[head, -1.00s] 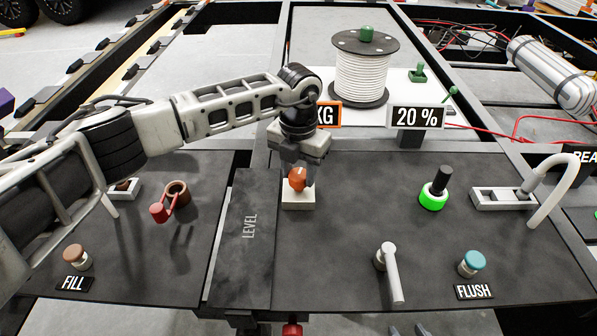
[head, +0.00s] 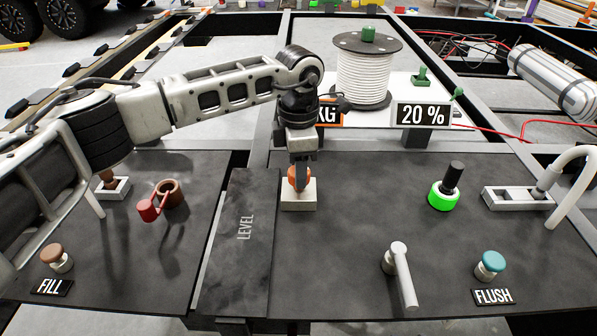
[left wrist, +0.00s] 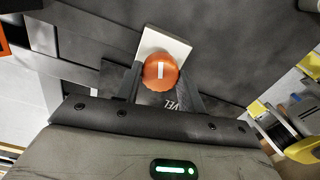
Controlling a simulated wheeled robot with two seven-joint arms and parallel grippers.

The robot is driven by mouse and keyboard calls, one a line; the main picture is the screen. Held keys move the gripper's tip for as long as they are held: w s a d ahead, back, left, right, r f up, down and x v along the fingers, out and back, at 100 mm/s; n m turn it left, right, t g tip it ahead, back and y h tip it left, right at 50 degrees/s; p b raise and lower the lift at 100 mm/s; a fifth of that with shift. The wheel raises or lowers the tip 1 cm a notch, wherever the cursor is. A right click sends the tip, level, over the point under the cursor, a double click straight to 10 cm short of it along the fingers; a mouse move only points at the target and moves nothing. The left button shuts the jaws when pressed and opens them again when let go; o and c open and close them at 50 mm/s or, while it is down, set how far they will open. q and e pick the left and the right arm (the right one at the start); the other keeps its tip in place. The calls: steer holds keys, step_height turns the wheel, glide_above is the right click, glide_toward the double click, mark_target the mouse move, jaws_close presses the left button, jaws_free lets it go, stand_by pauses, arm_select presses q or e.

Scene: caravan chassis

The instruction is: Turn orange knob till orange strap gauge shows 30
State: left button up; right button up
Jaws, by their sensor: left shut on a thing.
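The orange knob (head: 298,178) sits on a white square base (head: 299,198) on the dark panel. My left gripper (head: 301,176) comes down on it from above, its fingers on either side, shut on the knob. In the left wrist view the round knob (left wrist: 160,72) with a white line mark lies between the two fingertips (left wrist: 160,82). The orange-framed gauge (head: 328,113) stands behind my gripper. Only "KG" shows on it; its number is hidden by my left wrist. My right gripper is not in view.
A "20 %" display (head: 421,115) and a white cable spool (head: 364,72) stand behind. A green-ringed black knob (head: 446,188), a grey lever (head: 401,270) and a teal button (head: 490,263) are on the right. A red crank (head: 150,206) is on the left.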

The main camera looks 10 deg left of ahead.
arm_select(q)
steer(key=shift+m+b, duration=0.45)
steer(key=shift+m, duration=1.45)
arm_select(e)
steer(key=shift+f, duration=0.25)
arm_select(q)
steer(key=shift+r, duration=0.1)
steer(key=o, duration=1)
step_height(320, 180, up, 16)
steer(key=shift+f, duration=0.1)
